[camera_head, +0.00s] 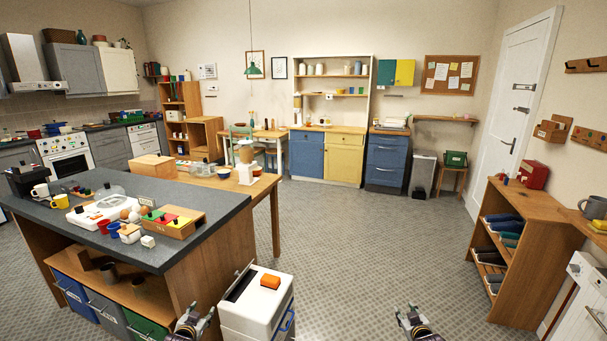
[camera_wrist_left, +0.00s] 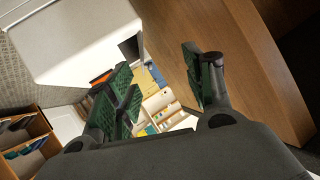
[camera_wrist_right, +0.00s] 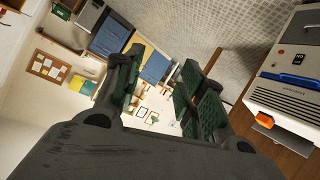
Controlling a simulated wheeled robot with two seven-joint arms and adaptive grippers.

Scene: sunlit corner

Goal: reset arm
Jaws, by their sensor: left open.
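My left gripper (camera_head: 195,316) is low in the head view, just left of a white cabinet (camera_head: 236,322) and close to the wooden end of the island. In the left wrist view its two green-padded fingers (camera_wrist_left: 165,80) stand apart with nothing between them. My right gripper (camera_head: 411,314) is at the bottom of the head view, over open floor right of the white cabinet. In the right wrist view its fingers (camera_wrist_right: 158,85) are apart and empty. Most of both arms is out of the head view.
The island's dark worktop (camera_head: 222,206) carries blocks, cups and a white case (camera_head: 97,212). A wooden shelf unit (camera_head: 522,275) stands at right. The middle floor (camera_head: 375,245) is clear.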

